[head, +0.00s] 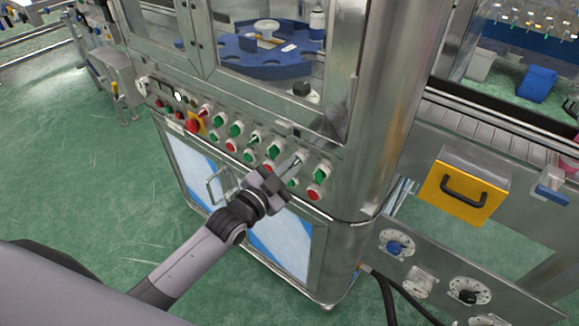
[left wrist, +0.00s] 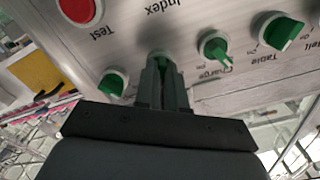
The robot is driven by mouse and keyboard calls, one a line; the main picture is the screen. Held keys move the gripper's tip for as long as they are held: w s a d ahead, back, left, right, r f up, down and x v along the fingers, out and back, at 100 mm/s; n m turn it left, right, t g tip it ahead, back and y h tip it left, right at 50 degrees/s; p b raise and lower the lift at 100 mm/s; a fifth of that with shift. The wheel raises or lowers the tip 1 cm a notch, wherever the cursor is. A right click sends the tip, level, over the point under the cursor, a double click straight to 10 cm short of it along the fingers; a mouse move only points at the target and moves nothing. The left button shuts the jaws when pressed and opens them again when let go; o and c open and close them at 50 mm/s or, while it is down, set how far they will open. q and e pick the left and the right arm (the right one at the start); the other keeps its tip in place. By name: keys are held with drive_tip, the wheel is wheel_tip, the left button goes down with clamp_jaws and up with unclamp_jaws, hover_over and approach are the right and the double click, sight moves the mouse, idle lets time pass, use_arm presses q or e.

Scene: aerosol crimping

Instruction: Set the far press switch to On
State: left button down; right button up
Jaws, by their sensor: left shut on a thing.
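My left gripper (head: 294,164) reaches the right part of the control panel (head: 205,128). In the left wrist view its fingers (left wrist: 161,75) are shut on a green rotary switch (left wrist: 161,54). The fingers cover most of that switch, and I cannot read its label or tell its setting. Another green switch (left wrist: 113,82) is beside it to the left in that view; its label is not readable. To the right are green switches labelled Charge (left wrist: 213,46) and Table (left wrist: 281,33). I cannot tell which switch is the far press one. My right gripper is not in view.
A red button (left wrist: 78,8) labelled Test is close by in the left wrist view. A yellow drawer (head: 465,190) with a black handle and a lower dial panel (head: 440,275) stand at right. Cabinet doors with a handle (head: 222,185) lie below the panel. Green floor (head: 60,175) is clear at left.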

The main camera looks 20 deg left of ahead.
use_arm(q)
drive_tip(key=shift+f, duration=0.1)
drive_tip(key=c, duration=1.2)
unclamp_jaws()
drive_tip(key=v, duration=0.7)
drive_tip(key=s+f+n+g+y, duration=0.1)
drive_tip(key=s+f+n+g, duration=0.1)
drive_tip(key=s+f, duration=0.3)
drive_tip(key=s+a+f+n+g+y, duration=0.1)
drive_tip(key=s+f+n+g, duration=0.1)
drive_tip(key=s+f, duration=0.3)
drive_tip(key=s+a+f+n+g+y, duration=0.1)
drive_tip(key=s+f+n+g+y, duration=0.1)
drive_tip(key=s+f, duration=0.3)
drive_tip(key=shift+s+a+f+n+g, duration=0.15)
drive_tip(key=shift+s+n, duration=0.3)
drive_tip(key=shift+s, duration=0.3)
drive_tip(key=shift+s+a+r+n+g, duration=0.15)
drive_tip(key=shift+s+n, duration=0.3)
drive_tip(key=shift+s, duration=0.3)
